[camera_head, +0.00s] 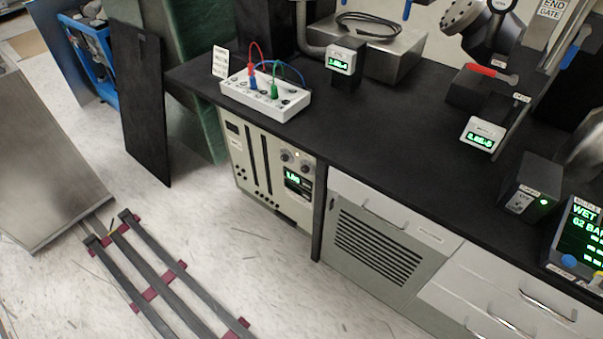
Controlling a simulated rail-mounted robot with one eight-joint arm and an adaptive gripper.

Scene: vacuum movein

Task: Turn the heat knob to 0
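A beige equipment unit (262,183) stands under the black bench at the centre left. Its front carries two dark round knobs, a left knob (286,156) and a right knob (306,165), above a small green-lit display (297,184). The labels and knob markings are too small to read, so I cannot tell whether either is the heat knob or where it points. My gripper is not in view.
The black bench top (375,127) overhangs the unit. A white box with colored cables (265,95) sits on it. Metal floor rails (150,272) lie at lower left. The speckled floor (245,262) before the unit is clear.

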